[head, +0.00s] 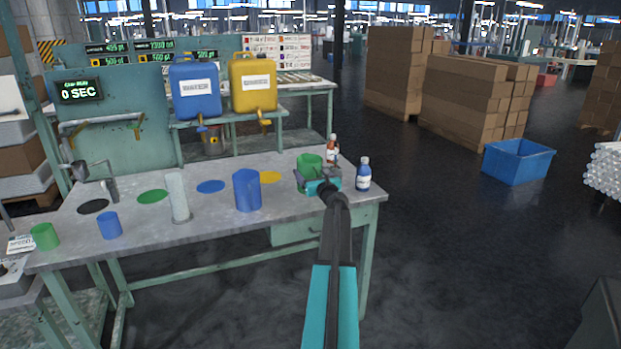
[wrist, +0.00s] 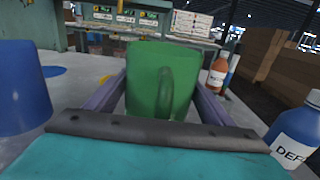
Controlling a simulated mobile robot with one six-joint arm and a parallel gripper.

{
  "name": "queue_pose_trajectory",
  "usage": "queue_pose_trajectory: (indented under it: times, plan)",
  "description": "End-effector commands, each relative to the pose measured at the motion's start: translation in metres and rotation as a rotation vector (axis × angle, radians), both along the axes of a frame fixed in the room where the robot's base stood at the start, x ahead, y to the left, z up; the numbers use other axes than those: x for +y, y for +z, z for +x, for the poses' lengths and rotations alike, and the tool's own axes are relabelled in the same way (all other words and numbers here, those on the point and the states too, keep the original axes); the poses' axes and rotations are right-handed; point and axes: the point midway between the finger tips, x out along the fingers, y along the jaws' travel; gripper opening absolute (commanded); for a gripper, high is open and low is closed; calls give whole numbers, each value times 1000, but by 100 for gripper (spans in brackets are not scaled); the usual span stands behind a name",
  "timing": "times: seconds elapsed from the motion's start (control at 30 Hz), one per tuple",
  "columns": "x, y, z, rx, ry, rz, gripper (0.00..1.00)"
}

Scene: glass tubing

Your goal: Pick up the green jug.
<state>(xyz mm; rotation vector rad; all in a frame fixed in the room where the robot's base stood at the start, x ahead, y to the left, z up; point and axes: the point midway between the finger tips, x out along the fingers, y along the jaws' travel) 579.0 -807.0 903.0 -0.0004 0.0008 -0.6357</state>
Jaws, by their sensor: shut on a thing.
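The green jug (head: 311,166) stands near the right end of the grey workbench in the head view, partly hidden by my gripper. In the wrist view the green jug (wrist: 160,80) is upright, its handle facing me, with a finger along each side. My gripper (head: 316,180) is shut on the jug; it also shows in the wrist view (wrist: 160,100). I cannot tell whether the jug's base touches the bench.
A blue jug (head: 247,190) stands left of my gripper. A white-labelled blue bottle (head: 363,175) is close on the right, and a brown bottle (head: 332,151) is behind. A white cylinder (head: 177,196) and small green (head: 45,236) and blue (head: 109,225) cups stand further left.

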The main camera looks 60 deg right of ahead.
Motion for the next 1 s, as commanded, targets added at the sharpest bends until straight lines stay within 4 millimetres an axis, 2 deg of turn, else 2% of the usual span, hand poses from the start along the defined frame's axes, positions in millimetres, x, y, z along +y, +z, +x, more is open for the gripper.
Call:
queue_pose_trajectory:
  times: [0.07,0.17,1.0]
  plan:
    - [0,16,1,-1,1,-3,50]
    - [11,12,-7,-1,1,-1,50]
    - [95,21,-72,-1,1,0,50]
